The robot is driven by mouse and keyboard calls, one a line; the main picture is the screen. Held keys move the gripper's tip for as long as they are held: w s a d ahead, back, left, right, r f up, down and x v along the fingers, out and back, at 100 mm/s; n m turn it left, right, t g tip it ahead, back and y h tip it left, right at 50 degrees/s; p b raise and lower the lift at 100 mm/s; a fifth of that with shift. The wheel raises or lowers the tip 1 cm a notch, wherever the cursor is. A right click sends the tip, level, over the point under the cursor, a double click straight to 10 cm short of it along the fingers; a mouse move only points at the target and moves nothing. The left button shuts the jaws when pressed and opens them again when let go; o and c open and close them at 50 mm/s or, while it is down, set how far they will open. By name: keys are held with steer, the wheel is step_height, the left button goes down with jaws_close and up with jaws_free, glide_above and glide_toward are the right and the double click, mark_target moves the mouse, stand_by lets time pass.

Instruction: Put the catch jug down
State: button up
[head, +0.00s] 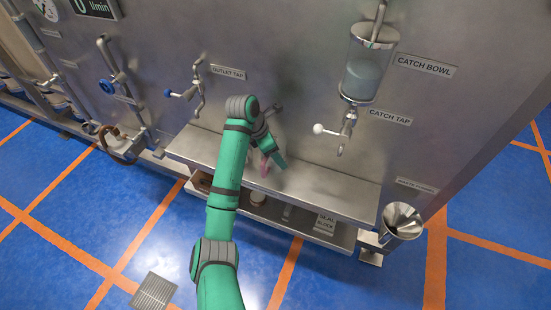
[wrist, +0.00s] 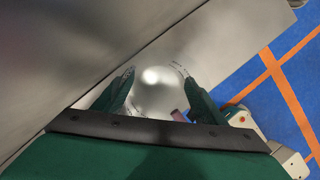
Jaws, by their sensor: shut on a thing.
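A small pinkish part shows by the right finger in the wrist view and below the gripper in the head view. The arm and fingers hide most of the jug in the head view. I cannot tell whether its base touches the ledge.
The outlet tap (head: 187,93) is on the panel above left. The catch bowl (head: 366,70) with bluish liquid and the catch tap (head: 338,131) are at right. The ledge's right part is bare. A lower shelf holds a seal block (head: 325,222). A steel funnel (head: 401,222) stands beyond the right end.

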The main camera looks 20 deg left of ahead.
steer(key=shift+w+f, duration=0.1)
steer(key=shift+f, duration=1.6)
steer(key=shift+f, duration=0.15)
steer(key=o, duration=1.1)
